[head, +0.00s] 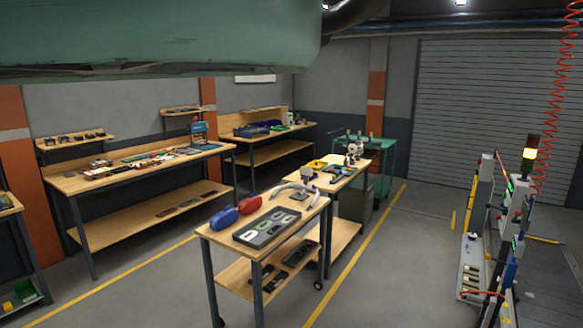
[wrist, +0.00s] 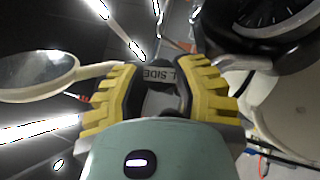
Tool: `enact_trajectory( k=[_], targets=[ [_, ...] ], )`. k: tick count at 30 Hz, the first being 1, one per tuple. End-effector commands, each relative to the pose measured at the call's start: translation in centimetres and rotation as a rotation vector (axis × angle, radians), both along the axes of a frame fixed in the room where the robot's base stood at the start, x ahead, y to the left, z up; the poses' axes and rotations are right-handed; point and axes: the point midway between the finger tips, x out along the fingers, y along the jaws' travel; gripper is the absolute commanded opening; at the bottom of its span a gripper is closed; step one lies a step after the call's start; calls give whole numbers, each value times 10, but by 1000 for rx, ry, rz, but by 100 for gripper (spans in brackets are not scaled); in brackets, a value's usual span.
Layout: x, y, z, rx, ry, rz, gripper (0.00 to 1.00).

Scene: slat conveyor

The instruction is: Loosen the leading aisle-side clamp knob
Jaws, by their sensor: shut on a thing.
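In the wrist view, my gripper (wrist: 162,78) has its two ridged yellow fingers closed on a dark knob-like part, which I take for the clamp knob (wrist: 157,74). In the head view, neither my gripper nor the knob shows.
In the wrist view, a pale oval part (wrist: 38,72) lies close at left and a black round wheel-like part (wrist: 275,25) at upper right. In the head view, a wooden cart (head: 215,239) holds red and blue pouches. A signal-light post (head: 531,148) stands right; the floor between is clear.

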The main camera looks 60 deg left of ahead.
Motion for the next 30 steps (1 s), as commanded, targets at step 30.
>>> enact_trajectory(
  k=[30],
  targets=[
    [1, 2, 12, 394, 166, 0, 0]
  ],
)
